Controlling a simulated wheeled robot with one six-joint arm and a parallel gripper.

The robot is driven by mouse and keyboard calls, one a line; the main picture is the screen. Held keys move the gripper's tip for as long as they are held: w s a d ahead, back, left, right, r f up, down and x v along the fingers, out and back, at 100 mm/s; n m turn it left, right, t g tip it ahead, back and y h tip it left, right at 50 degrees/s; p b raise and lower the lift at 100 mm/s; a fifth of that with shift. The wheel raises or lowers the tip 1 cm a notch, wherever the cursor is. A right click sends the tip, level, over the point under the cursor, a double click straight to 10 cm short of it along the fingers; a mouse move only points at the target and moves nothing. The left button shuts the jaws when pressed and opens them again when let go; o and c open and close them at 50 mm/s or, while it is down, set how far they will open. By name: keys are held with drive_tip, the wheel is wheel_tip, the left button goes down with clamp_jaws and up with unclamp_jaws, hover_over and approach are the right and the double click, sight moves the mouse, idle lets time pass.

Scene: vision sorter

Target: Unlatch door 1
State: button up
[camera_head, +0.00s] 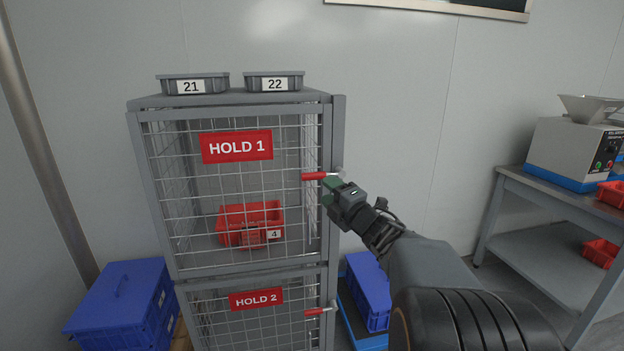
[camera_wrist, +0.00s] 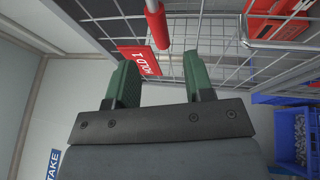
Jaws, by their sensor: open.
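Door 1 (camera_head: 181,208) is a wire mesh door with a red HOLD 1 sign (camera_head: 237,147), the upper door of a grey cage cabinet; it looks closed. Its latch handle (camera_head: 315,176) is red with a metal pivot at the right edge, and lies level, pointing left. My gripper (camera_head: 328,190) is just below and right of the handle. In the wrist view, the red handle (camera_wrist: 157,26) shows ahead of the two green fingers of my gripper (camera_wrist: 160,85). The fingers are apart, with nothing between them. I see no contact with the handle.
Below is a HOLD 2 door (camera_head: 257,299) with its own red handle (camera_head: 318,311). A red bin (camera_head: 249,219) sits inside the upper cage. Grey trays (camera_head: 193,85) stand on top. Blue crates (camera_head: 120,304) flank the cabinet. A workbench (camera_head: 548,200) is at right.

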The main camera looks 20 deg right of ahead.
sight(314, 179)
drive_tip(key=x, duration=0.8)
drive_tip(key=shift+w+a, duration=0.1)
drive_tip(key=shift+w, duration=0.1)
drive_tip(key=shift+c, duration=0.4)
clamp_jaws()
